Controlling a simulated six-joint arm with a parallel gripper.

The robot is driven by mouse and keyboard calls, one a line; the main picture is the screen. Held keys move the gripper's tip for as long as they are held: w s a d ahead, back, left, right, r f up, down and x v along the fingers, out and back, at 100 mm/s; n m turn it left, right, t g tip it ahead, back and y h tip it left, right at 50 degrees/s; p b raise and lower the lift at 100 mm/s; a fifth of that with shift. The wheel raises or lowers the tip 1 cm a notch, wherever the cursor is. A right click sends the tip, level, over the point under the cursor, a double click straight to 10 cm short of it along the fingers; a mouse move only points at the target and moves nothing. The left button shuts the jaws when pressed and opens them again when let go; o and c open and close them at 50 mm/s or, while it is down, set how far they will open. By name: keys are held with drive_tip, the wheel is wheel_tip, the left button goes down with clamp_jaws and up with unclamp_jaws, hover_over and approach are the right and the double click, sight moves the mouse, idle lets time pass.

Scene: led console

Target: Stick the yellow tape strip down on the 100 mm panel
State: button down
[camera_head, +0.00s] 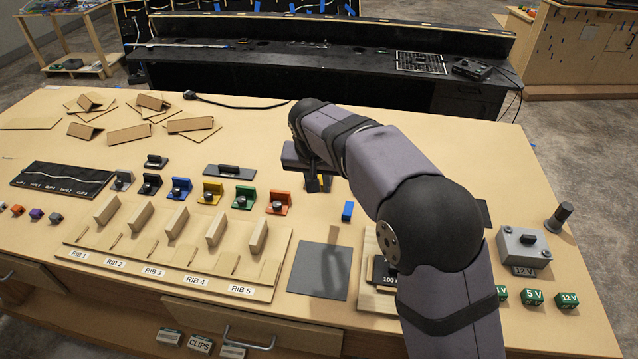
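My gripper (317,186) points down over the table left of my arm's elbow, small and dark in the head view. A small patch of yellow (322,181) shows right at its fingertips; it looks like the yellow tape strip. I cannot tell whether the fingers hold it or are only beside it. A dark plate whose label begins "100" (391,279) lies on a pale wooden base (372,297) at the front, right of centre. My arm covers its right part. My gripper is behind and left of it, well apart.
A blue piece (347,211) stands between my gripper and the labelled plate. A flat grey square (320,270) lies left of the plate. The ribbed wooden board (170,260) and coloured clip blocks (212,192) fill the left. A grey 12 V box (523,245) stands right.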

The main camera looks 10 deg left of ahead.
drive_tip(key=shift+r, duration=0.4)
drive_tip(key=s+d+f+m+g+h+p, duration=0.2)
drive_tip(key=s+d+m, duration=0.4)
drive_tip(key=m, duration=0.3)
drive_tip(key=s+d+f+m+g+h+p, duration=0.2)
drive_tip(key=s+d+m, duration=0.5)
drive_tip(key=d+m, duration=0.2)
drive_tip(key=shift+s+g+h, duration=0.2)
drive_tip(key=shift+g+h, duration=0.1)
drive_tip(key=shift+f, duration=0.2)
drive_tip(key=shift+f+b, duration=1.8)
drive_tip(key=shift+f, duration=1.3)
